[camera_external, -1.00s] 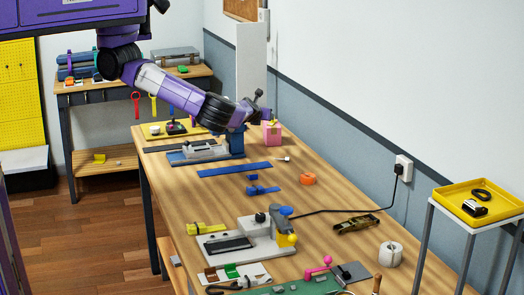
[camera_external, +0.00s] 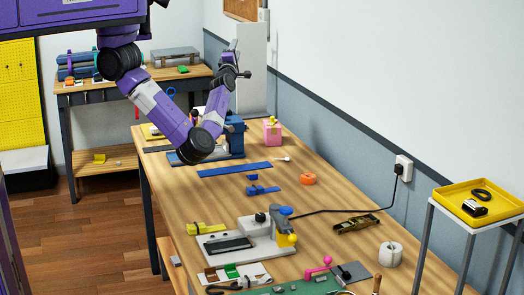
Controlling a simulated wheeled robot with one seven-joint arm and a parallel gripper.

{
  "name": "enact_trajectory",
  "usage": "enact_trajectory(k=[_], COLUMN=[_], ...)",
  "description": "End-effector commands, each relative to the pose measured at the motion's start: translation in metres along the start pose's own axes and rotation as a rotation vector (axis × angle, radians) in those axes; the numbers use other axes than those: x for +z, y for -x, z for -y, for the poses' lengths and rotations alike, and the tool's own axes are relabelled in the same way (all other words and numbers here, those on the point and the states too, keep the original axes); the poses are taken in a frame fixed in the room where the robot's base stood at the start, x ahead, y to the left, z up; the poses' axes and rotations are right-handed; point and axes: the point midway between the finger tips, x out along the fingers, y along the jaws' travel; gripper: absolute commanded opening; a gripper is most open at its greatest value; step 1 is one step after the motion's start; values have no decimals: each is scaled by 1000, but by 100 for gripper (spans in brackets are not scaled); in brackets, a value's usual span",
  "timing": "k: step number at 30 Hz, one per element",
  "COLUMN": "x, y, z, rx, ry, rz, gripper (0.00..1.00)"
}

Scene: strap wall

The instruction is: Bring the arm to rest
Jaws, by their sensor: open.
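My purple and black arm reaches in from the top left, over the far end of the wooden workbench (camera_external: 220,222). Its elbow hangs low, and the forearm rises to the upper right. My gripper (camera_external: 245,75) is at the raised end, in front of the grey-white upright panel near the wall. Its jaws are small in this view and open, with nothing seen between them. The gripper is above the bench and apart from the objects on it.
Below the arm stand a blue vise-like tool (camera_external: 234,135) and a pink box (camera_external: 272,132). Blue straps (camera_external: 235,169), an orange roll (camera_external: 308,179) and a grey machine (camera_external: 262,234) lie nearer. A yellow tray (camera_external: 478,200) stands right.

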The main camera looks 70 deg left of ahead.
Motion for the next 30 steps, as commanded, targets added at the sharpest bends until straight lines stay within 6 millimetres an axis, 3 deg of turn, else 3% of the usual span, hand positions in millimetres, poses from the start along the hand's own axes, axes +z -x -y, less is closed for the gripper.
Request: enact_trajectory(k=[3, 6, 13, 17, 22, 30], x=[0, 6, 30, 41, 48, 33], y=[3, 15, 65, 103, 160, 258], z=[-40, -66, -92, -89, -69, -21], rx=[152, 266, 497, 605, 721, 824], ry=[-223, -391, -724, -880, -1051, -1240], rz=[57, 100, 211, 284, 395, 611], gripper=[44, 44, 44, 44, 44, 44])
